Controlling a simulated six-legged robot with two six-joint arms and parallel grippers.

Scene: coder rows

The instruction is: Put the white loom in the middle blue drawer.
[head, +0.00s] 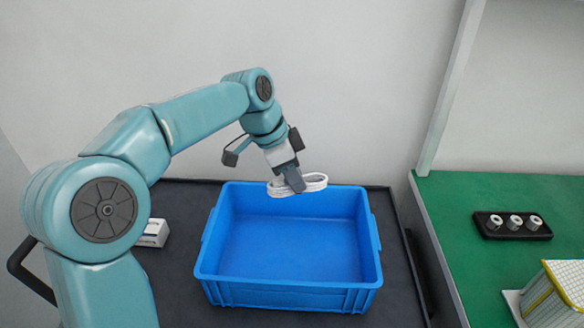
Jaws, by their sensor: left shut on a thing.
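My left gripper (291,184) is shut on the white loom (313,183), a coiled white bundle. It holds the loom in the air over the back part of the blue drawer (290,294). The blue drawer is an open rectangular bin on a dark surface, and its visible floor is empty. From this view I cannot tell how high the loom is above the bin. The fingertips partly hide the loom. My right gripper is not in view.
A small white box (154,233) lies left of the bin, partly behind my arm. At right, a green bench (460,205) carries a black holder (512,226) with white rolls and a yellow-edged gridded box (555,296). A pale post (452,85) rises at the bench's back.

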